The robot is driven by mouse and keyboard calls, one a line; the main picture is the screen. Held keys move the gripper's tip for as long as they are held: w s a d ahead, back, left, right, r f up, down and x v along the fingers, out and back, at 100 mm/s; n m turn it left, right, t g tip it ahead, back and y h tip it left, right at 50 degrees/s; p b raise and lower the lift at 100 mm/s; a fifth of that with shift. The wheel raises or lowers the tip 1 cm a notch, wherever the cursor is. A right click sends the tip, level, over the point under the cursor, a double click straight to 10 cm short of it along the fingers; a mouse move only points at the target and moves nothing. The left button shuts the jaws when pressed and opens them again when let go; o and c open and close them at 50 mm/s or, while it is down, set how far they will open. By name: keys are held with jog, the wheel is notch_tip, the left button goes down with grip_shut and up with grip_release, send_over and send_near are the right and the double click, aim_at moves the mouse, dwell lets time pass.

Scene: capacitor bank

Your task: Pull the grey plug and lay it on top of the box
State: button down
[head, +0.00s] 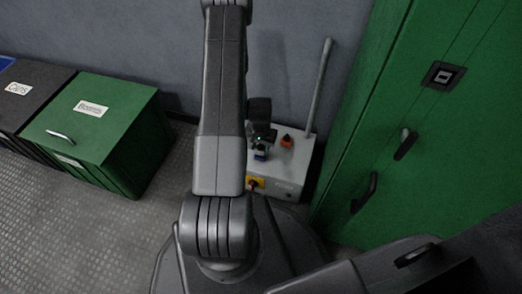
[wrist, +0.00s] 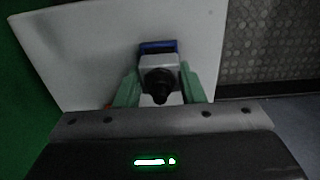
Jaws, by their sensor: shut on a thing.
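The box (head: 287,170) is light grey and stands on the floor against the wall, right of my arm in the head view. Its pale top (wrist: 85,50) fills much of the wrist view. My gripper (wrist: 160,86) is over the box top, its two green fingers shut on the grey plug (wrist: 158,62), which has a dark round end facing the camera. A blue socket (wrist: 158,46) shows right behind the plug; I cannot tell whether the plug sits in it or is clear of it. In the head view my gripper (head: 262,143) partly hides the plug.
An orange part (head: 287,141) is on the box top, and a yellow-and-red switch (head: 254,183) is on its front. A grey pole (head: 319,85) rises behind the box. A green cabinet (head: 430,150) stands close on the right. Green (head: 95,125) and black (head: 30,92) chests stand left.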

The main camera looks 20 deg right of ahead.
jog(key=shift+r+p, duration=1.1)
jog(key=shift+r, duration=1)
notch_tip(320, 180, up, 4)
jog(key=p, duration=0.6)
send_over(291, 169)
notch_tip(291, 169, down, 10)
jog(key=b, duration=0.3)
jog(key=shift+f, duration=0.15)
jog(key=shift+f+b, duration=0.1)
jog(key=shift+b, duration=0.3)
jog(key=shift+f+b, duration=0.4)
jog(key=shift+f, duration=0.1)
jog(key=c, duration=0.9)
grip_release()
jog(key=shift+c, duration=0.2)
